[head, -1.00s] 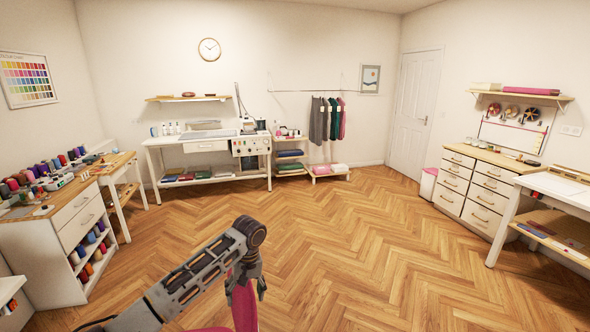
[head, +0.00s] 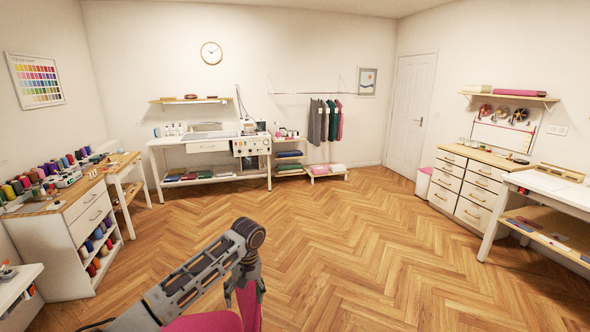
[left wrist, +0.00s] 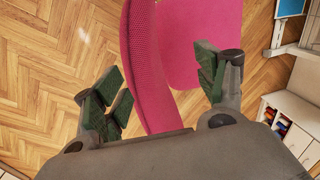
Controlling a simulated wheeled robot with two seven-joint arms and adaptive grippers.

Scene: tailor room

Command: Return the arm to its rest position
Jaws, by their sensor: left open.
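My left arm comes in from the lower left in the head view, bent at its dark joint. My left gripper (head: 244,288) hangs down at its end, pointing at the floor. In the left wrist view the gripper (left wrist: 160,84) is open, its green-padded fingers wide apart. A pink chair (left wrist: 195,40) lies beyond and between the fingers in that view; I cannot tell whether they touch it. Its pink parts also show in the head view (head: 205,323), low beside the gripper. My right gripper is not in view.
A white cabinet (head: 70,243) with thread spools stands at the left. A white worktable (head: 208,151) is against the back wall. White drawers (head: 467,186) and a white table (head: 510,200) are at the right. The wooden floor (head: 340,250) in the middle is clear.

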